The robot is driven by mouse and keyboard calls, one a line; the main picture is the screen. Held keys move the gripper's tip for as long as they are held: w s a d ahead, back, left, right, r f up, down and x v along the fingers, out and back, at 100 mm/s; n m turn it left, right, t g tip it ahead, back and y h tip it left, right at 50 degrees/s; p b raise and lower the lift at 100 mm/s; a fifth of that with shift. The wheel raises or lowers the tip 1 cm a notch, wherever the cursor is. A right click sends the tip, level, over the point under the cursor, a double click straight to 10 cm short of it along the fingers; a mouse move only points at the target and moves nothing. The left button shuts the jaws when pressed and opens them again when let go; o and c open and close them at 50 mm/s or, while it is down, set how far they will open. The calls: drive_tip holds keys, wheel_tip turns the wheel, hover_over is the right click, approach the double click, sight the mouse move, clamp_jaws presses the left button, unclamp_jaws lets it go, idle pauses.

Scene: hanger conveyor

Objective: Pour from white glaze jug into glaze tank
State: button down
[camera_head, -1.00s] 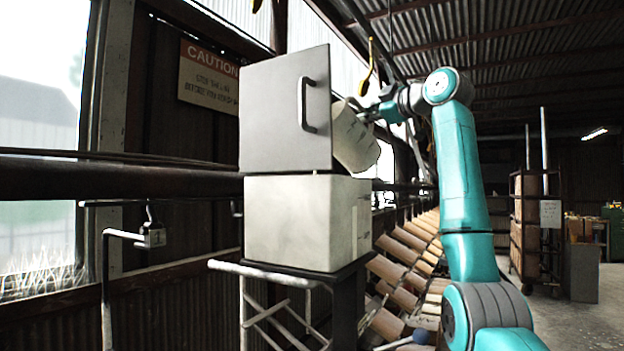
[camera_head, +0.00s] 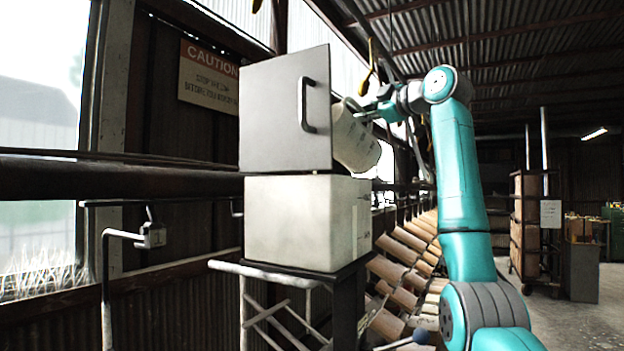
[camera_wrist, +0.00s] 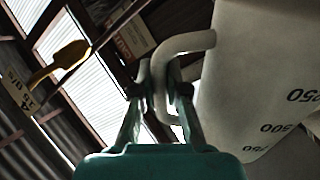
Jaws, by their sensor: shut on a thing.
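The white glaze jug (camera_head: 354,142) is tilted in the head view, partly hidden behind the raised grey lid (camera_head: 284,112) of the tank. In the wrist view the jug's body (camera_wrist: 250,75) shows at the right with volume marks upside down, its handle (camera_wrist: 184,42) between the fingers. My gripper (camera_head: 362,113) is shut on that handle; the fingers also show in the wrist view (camera_wrist: 160,100). The pale, box-shaped glaze tank (camera_head: 300,220) stands on a dark stand, below the jug. The jug's mouth and the tank's opening are hidden by the lid.
A dark horizontal rail (camera_head: 100,182) runs along the wall behind the tank. A bent metal bar (camera_head: 120,236) stands at the left. Racks of tan tiles (camera_head: 405,255) lie right of the tank. A yellow tagged hanger (camera_wrist: 65,58) hangs near the gripper.

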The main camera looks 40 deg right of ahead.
drive_tip(key=shift+a+n, duration=1)
drive_tip(key=shift+n, duration=0.2)
idle(2.5)
drive_tip(key=shift+w+a+f+n, duration=0.1)
drive_tip(key=shift+a+f+n, duration=0.1)
drive_tip(key=shift+a+n, duration=0.4)
drive_tip(key=shift+w+a+f+n, duration=0.1)
drive_tip(key=shift+a+f+n, duration=0.05)
drive_tip(key=shift+a+n, duration=0.45)
idle(3.0)
